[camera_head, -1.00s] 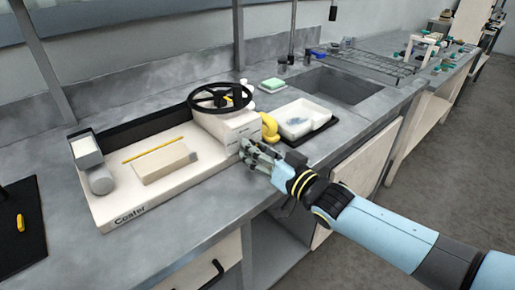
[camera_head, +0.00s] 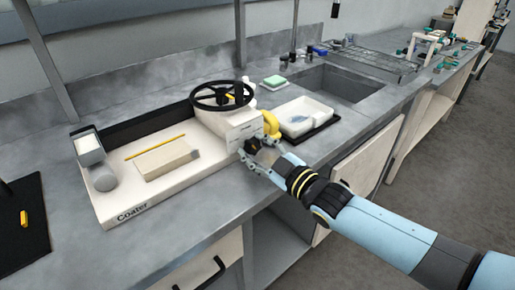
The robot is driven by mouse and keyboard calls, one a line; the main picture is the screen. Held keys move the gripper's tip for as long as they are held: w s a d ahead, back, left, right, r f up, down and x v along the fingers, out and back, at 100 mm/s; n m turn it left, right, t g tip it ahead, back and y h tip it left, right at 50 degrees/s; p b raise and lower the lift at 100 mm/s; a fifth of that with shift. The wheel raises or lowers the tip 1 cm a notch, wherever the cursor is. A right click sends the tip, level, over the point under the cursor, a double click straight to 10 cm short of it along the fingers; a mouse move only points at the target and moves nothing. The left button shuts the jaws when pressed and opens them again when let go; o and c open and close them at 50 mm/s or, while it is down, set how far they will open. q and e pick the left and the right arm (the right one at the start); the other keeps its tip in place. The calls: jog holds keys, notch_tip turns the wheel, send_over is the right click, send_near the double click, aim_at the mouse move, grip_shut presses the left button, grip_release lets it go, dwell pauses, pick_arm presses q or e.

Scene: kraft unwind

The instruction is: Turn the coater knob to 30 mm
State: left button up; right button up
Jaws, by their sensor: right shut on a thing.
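The coater (camera_head: 125,197) is a white tray-like machine on the grey bench, with a beige block (camera_head: 167,161), a yellow strip (camera_head: 155,147) and a black handwheel (camera_head: 222,96). A dark knob (camera_head: 253,146) shows on the front face of its white housing (camera_head: 238,130). My right gripper (camera_head: 254,153) is at the housing's front, its fingers around the knob and shut on it. The knob's scale is too small to read. My left gripper is out of view.
A yellow curved object (camera_head: 270,125) is close behind my right gripper. A white tray (camera_head: 305,115) on a black mat, a green sponge (camera_head: 275,81) and a sink (camera_head: 340,88) lie to the right. A dark mat (camera_head: 20,240) lies at left.

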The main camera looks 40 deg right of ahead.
jog(key=n, duration=0.5)
jog(key=shift+a+f, duration=0.1)
jog(key=shift+f, duration=0.05)
jog(key=shift+s, duration=0.1)
dwell(0.5)
jog(key=o, duration=1.2)
